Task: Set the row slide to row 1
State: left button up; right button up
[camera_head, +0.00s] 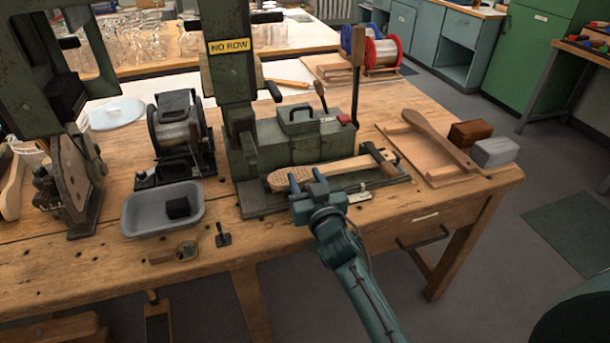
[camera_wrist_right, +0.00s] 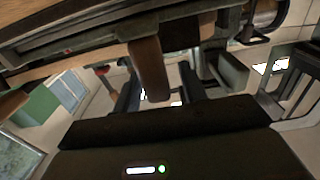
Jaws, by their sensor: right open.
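The green tufting machine (camera_head: 300,140) stands on the workbench, with a yellow "NO ROW" sign (camera_head: 229,45) on its column. A wooden brush blank with rows of holes (camera_head: 292,179) lies along its front bed. I cannot clearly make out the row slide; my gripper and arm cover part of the bed's front edge. My right gripper (camera_head: 306,179) is open at that front edge, fingers pointing toward the machine. In the right wrist view a brown wooden piece (camera_wrist_right: 149,68) shows near the gap between the fingers (camera_wrist_right: 160,92); I cannot tell whether they touch it. My left gripper is out of view.
A grey tray (camera_head: 135,222) with a dark block stands left of the machine, near a wire spool (camera_head: 178,125). A wooden board (camera_head: 418,152) with a paddle-shaped handle lies at the right, beside brown (camera_head: 470,132) and grey (camera_head: 495,151) blocks. The bench's front right is mostly clear.

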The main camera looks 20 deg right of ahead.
grip_shut()
dwell(0.4)
